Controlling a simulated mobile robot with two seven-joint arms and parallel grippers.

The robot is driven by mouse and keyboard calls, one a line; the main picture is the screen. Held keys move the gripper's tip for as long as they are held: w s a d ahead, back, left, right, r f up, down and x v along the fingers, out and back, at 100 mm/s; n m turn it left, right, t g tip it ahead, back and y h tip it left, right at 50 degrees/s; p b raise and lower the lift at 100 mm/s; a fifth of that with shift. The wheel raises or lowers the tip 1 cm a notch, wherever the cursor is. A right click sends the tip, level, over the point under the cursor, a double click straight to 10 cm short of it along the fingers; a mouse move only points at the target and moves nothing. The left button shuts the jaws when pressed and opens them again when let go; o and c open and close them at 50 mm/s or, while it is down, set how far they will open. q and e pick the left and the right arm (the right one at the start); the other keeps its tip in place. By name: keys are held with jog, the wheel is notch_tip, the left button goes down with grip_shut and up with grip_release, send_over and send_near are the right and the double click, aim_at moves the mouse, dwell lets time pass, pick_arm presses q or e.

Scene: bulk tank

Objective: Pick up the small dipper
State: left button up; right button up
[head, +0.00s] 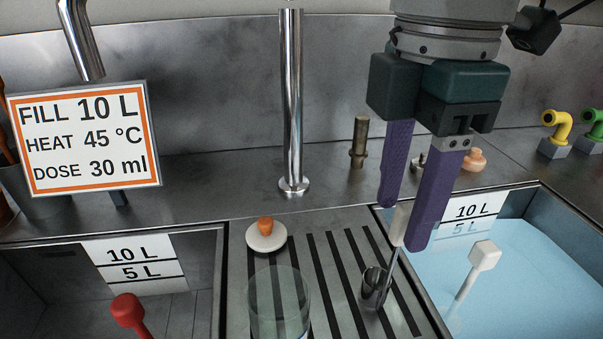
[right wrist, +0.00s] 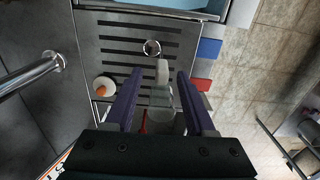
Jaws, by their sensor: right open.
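The small dipper (head: 374,288) stands on the slotted drain board between the two basins. It has a shiny metal cup and a thin stem rising to a pale handle (head: 399,226). My right gripper (head: 404,228) points down with its two purple fingers apart, around or close beside the handle. In the right wrist view the dipper's cup (right wrist: 152,47) lies beyond the fingertips, and its pale handle (right wrist: 163,73) shows between the open fingers. I cannot tell whether a finger touches it. My left gripper is not in view.
A clear glass (head: 279,304) and a white disc with an orange knob (head: 266,236) are left of the dipper. The right basin holds blue liquid (head: 520,265) and a white-headed stick (head: 484,256). A red-knobbed stick (head: 128,311) is in the left basin. A steel pipe (head: 292,100) rises behind.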

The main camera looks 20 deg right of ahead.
aim_at(400, 240)
jog(key=f, duration=0.4)
jog(key=shift+s+d+f+b, duration=0.15)
jog(key=shift+d+f+b, duration=0.05)
jog(key=shift+f+b, duration=0.15)
jog(key=shift+c, duration=0.2)
grip_shut()
